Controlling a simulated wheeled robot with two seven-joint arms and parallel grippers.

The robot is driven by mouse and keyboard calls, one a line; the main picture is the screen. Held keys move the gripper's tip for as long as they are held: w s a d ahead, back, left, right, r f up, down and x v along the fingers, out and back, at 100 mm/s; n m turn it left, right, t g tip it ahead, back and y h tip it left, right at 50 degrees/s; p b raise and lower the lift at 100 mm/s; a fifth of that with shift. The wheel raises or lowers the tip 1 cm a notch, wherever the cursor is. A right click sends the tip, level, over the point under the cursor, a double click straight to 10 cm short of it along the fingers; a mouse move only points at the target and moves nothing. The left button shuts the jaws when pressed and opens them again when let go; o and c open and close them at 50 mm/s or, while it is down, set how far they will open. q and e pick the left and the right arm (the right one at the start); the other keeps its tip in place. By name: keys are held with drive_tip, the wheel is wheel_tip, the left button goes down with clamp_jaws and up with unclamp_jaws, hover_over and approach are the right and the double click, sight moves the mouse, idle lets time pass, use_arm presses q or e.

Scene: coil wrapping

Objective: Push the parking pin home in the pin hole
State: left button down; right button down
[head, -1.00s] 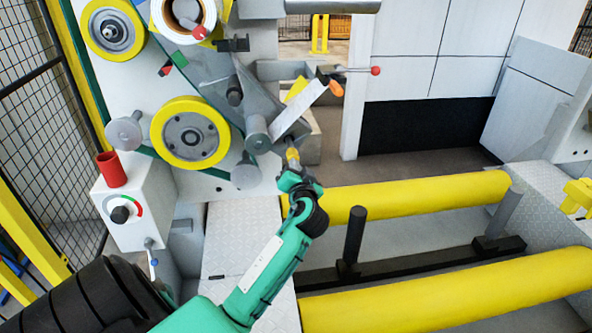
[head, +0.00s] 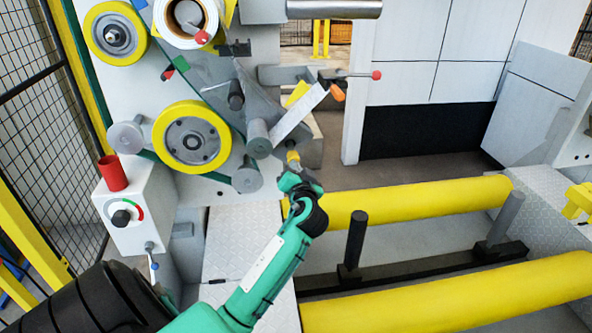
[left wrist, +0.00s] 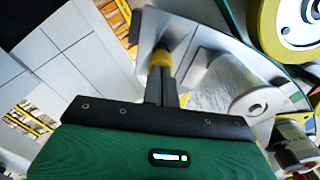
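The parking pin shows as a short yellow knob (head: 293,158) at the end of my left gripper (head: 292,168), below the slanted pale bar of the machine's arm. In the left wrist view the yellow knob (left wrist: 160,60) sits at the tips of my left gripper (left wrist: 161,80), whose fingers are close together and appear shut on it. A grey shank runs from the knob to a pale grey plate (left wrist: 150,28). The pin hole is hidden behind the pin, so its depth cannot be told. My right gripper is not in view.
Yellow-rimmed rollers (head: 192,138) and grey posts stand left of the pin. A red-knobbed lever (head: 376,75) is above right. Two thick yellow rollers (head: 420,200) and a black upright post (head: 356,238) lie right of my arm. A control box (head: 135,208) stands left.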

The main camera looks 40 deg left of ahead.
use_arm(q)
drive_tip(key=shift+b+x, duration=0.35)
drive_tip(key=shift+x, duration=2.15)
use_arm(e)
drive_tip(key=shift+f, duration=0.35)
use_arm(q)
drive_tip(key=shift+s+d, duration=0.15)
